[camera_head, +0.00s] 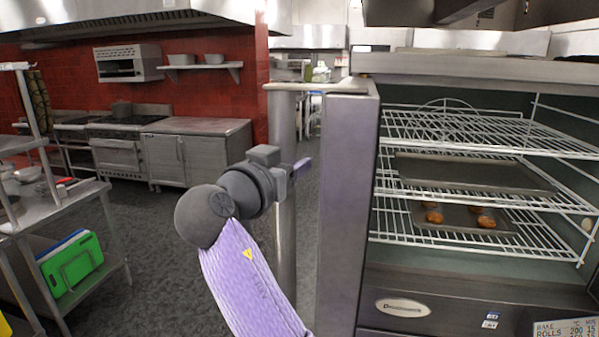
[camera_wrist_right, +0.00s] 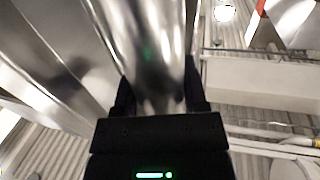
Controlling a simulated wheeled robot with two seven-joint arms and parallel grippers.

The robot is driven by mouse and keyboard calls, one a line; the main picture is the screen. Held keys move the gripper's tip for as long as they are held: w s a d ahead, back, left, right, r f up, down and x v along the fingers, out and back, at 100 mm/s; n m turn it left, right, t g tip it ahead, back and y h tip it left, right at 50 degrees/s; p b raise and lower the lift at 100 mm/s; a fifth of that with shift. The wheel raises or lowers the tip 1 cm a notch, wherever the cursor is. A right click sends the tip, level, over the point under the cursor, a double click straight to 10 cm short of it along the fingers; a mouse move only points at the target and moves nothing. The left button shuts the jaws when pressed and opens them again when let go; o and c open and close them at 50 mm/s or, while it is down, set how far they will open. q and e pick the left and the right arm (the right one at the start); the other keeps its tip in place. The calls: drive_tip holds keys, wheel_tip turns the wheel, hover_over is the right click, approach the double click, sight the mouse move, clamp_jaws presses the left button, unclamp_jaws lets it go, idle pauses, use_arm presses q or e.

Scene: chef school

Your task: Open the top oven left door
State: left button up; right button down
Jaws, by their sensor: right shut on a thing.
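The top oven left door (camera_head: 345,200) stands swung open on the left side of the oven, seen nearly edge-on. Its vertical metal handle bar (camera_head: 285,240) runs along the door's left side, joined at the top by a bracket. My right gripper (camera_head: 289,172) is shut on this handle at about mid-height. The right wrist view shows the shiny handle bar (camera_wrist_right: 148,60) running down between the dark fingers (camera_wrist_right: 158,100). The oven interior shows to the right of the door. My left gripper is not in view.
Wire racks (camera_head: 450,130) in the oven hold dark trays (camera_head: 470,172), the lower with several brown items. A steel shelf unit (camera_head: 70,212) with a green board (camera_head: 72,268) stands at left. Floor (camera_head: 165,250) is clear between it and the door.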

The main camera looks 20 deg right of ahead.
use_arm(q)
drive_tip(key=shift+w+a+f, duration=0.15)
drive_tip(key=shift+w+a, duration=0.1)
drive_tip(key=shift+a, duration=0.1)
use_arm(e)
drive_tip(key=shift+w+a, duration=0.6)
drive_tip(key=shift+w, duration=0.25)
drive_tip(key=shift+c, duration=0.7)
unclamp_jaws()
drive_tip(key=shift+d, duration=0.1)
